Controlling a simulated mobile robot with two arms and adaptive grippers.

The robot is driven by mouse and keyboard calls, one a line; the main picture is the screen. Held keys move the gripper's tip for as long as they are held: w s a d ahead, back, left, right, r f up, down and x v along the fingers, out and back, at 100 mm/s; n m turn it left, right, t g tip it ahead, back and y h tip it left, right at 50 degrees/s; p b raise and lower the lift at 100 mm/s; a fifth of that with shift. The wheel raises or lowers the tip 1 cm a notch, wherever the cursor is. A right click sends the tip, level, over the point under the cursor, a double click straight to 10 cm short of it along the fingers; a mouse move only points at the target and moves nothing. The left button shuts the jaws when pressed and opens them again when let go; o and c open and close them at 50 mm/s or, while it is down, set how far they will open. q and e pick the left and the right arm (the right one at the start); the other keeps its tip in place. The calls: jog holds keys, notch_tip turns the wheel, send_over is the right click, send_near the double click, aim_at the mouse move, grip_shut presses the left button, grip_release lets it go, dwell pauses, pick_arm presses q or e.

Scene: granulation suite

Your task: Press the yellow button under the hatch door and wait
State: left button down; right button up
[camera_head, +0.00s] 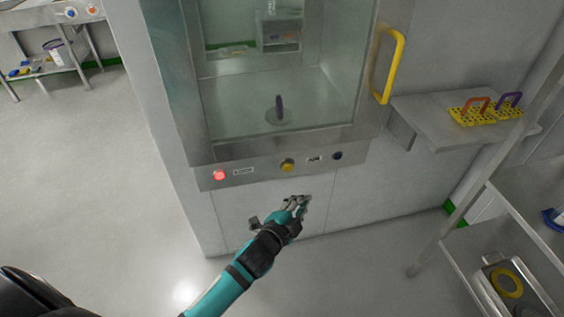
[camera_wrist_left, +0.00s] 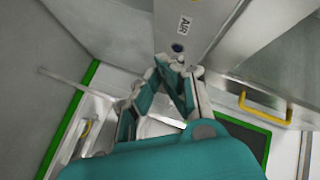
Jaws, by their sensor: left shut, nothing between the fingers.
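The hatch door (camera_head: 285,85) is a glass pane in a metal frame with a yellow handle (camera_head: 390,66) on its right side. It looks shut. On the metal panel below it, the yellow button (camera_head: 287,166) sits near the middle, with a lit red light (camera_head: 219,175) to the left and a dark blue button (camera_head: 337,156) to the right. My left gripper (camera_head: 304,201) is shut and empty, in front of the wall below the panel, apart from the yellow button in the picture. In the left wrist view its fingertips (camera_wrist_left: 180,62) are close below a dark button by the "AIR" label. My right gripper is not in view.
A wall shelf (camera_head: 440,118) with yellow perforated racks is right of the hatch. A metal rack (camera_head: 500,235) stands at the lower right. A steel table (camera_head: 45,20) is at the upper left. The floor on the left is clear.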

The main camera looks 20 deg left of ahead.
aim_at(288, 167)
pick_arm(q)
jog(key=shift+r, duration=0.25)
jog(key=w+a+b, duration=0.1)
jog(key=w+a, duration=0.4)
jog(key=w, duration=0.2)
jog(key=shift+w, duration=0.15)
dwell(0.3)
dwell(1.4)
jog(key=shift+w+a, duration=0.15)
jog(key=shift+w, duration=0.2)
